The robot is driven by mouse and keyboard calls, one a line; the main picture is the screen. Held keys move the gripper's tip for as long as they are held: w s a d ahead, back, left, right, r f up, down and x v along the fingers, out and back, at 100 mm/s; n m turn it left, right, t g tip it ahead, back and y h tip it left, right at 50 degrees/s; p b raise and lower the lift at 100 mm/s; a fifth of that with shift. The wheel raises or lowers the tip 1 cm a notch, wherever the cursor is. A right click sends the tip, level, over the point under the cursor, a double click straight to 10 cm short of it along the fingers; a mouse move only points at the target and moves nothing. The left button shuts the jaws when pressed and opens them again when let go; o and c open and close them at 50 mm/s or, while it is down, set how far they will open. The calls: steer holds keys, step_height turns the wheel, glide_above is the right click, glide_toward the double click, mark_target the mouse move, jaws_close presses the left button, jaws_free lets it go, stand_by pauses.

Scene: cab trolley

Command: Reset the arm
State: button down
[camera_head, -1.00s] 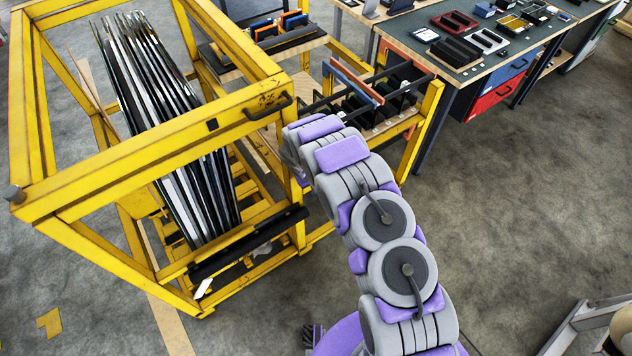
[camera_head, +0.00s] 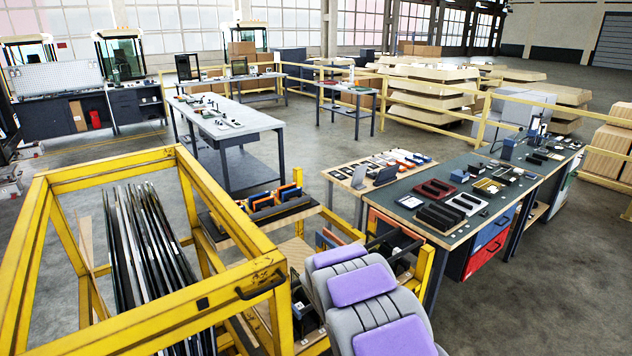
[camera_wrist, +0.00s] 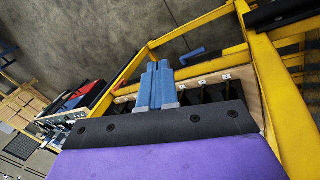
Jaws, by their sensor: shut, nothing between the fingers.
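My gripper (camera_wrist: 158,72) shows in the wrist view with its two blue fingers side by side, shut and empty. It sits over the yellow trolley's shelf of black slots, with no contact that I can make out. In the head view my purple and grey arm reaches up from the bottom, right of the yellow trolley (camera_head: 160,160); the gripper itself is hidden there. The trolley frame also shows in the wrist view (camera_wrist: 195,35).
Dark glass-like panels (camera_head: 150,260) stand upright in the trolley. A workbench (camera_head: 470,232) with trays and red and blue drawers is at right. A grey table (camera_head: 225,120) stands behind. Open floor lies at right front.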

steer(key=s+d+r+m+g, duration=0.1)
steer(key=s+d+r, duration=0.2)
steer(key=s+r, duration=0.55)
steer(key=s+d+r+m+g, duration=0.1)
steer(key=s+d+r, duration=0.3)
steer(key=s+r, duration=0.5)
steer(key=s+a+r+y, duration=0.1)
steer(key=s+r, duration=0.1)
steer(key=s, duration=1)
steer(key=s+a+r+g+y, duration=0.1)
steer(key=s+r+y, duration=0.1)
steer(key=s, duration=1)
steer(key=shift+a+m+y, duration=0.3)
steer(key=shift+a+m, duration=0.05)
steer(key=shift+m, duration=0.05)
steer(key=c, duration=1.8)
jaws_free()
steer(key=shift+r, duration=0.1)
